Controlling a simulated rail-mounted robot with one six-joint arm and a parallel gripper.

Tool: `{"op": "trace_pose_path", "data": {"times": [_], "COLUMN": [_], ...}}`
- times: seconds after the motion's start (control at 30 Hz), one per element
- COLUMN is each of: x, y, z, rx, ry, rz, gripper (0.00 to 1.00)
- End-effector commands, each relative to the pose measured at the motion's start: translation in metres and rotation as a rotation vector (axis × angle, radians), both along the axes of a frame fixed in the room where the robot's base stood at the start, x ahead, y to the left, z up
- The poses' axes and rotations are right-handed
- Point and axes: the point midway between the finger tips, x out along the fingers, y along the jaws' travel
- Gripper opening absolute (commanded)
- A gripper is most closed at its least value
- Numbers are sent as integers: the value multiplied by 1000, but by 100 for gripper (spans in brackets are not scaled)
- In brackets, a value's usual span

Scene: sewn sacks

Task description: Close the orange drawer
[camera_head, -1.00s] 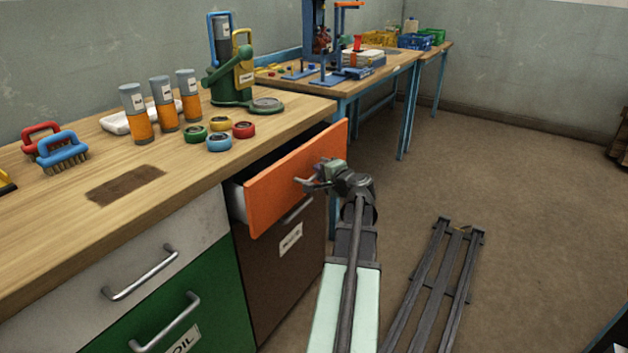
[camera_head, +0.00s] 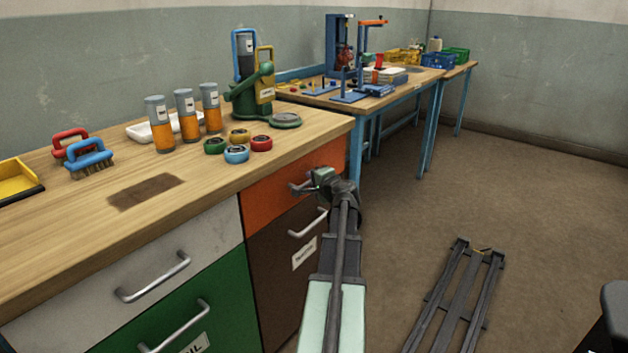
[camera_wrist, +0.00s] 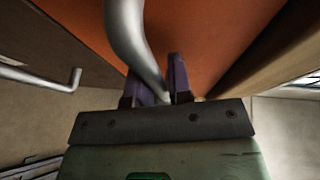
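The orange drawer (camera_head: 265,203) is at the top right of the workbench's front. Its face now looks flush with the cabinet, with no open gap visible. Its grey curved handle (camera_wrist: 128,28) runs down between the two purple fingers of my gripper (camera_wrist: 165,85) in the wrist view. The fingers are close together around the handle. In the head view my gripper (camera_head: 309,184) is at the drawer front and partly hides the handle. The orange face fills the upper part of the wrist view.
Below is a brown drawer (camera_head: 277,262) with its own handle. To the left are a white drawer (camera_head: 130,265) and a green drawer (camera_head: 225,310). Bottles (camera_head: 185,115), tape rolls (camera_head: 237,153) and brushes (camera_head: 90,158) stand on the worktop (camera_head: 215,180).

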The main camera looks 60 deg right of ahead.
Motion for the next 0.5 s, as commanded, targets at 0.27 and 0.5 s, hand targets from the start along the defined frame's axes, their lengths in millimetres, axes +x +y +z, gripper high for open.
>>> {"op": "trace_pose_path", "data": {"times": [0.27,0.5], "x": [0,-11], "y": [0,6], "z": [0,3], "rx": [0,0], "ry": [1,2], "rz": [0,-1], "gripper": [40,40]}}
